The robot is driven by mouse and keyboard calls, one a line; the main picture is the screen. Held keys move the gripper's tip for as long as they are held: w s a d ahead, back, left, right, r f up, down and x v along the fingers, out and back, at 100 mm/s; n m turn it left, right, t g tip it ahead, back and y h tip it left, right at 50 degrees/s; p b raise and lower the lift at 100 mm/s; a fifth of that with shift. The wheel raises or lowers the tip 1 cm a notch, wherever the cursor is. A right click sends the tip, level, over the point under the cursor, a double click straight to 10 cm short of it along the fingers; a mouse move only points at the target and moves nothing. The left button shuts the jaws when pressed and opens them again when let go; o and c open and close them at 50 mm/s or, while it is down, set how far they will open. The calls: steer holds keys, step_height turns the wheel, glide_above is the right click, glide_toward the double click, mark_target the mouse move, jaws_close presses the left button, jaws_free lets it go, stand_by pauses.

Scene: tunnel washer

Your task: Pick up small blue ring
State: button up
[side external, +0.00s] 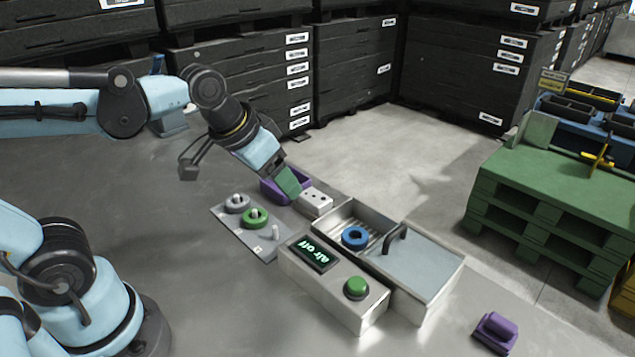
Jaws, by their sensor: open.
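The small blue ring (355,237) lies in the open left part of a metal tunnel box (430,267), on its slatted floor. My gripper (290,188) is to the upper left of the ring, above and near a purple tray (268,190), and apart from the ring. It is open, with a green finger showing; the other finger is hard to make out. Nothing shows between the fingers. A green ring (255,218) and a grey ring (237,203) sit around pegs on a grey plate (228,228).
A control box with an "air off" display (313,253) and green button (356,287) stands in front of the tunnel box. A dark handle (396,238) rises beside the opening. A white block (315,203) is behind. A purple object (496,331) lies at front right.

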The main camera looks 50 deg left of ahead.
steer(key=w+d+r+m+g, duration=0.1)
steer(key=w+d+g, duration=0.25)
steer(key=w, duration=0.25)
steer(key=g, duration=0.2)
glide_above(355, 229)
steer(key=s, duration=0.2)
step_height(355, 229, down, 3)
steer(key=shift+m, duration=0.5)
steer(key=f, duration=0.8)
steer(key=d+f, duration=0.1)
steer(key=f, duration=0.2)
steer(key=shift+w+f, duration=0.25)
steer(key=shift+f, duration=0.15)
steer(key=shift+c, duration=0.4)
steer(key=c, duration=0.8)
steer(key=shift+r, duration=0.2)
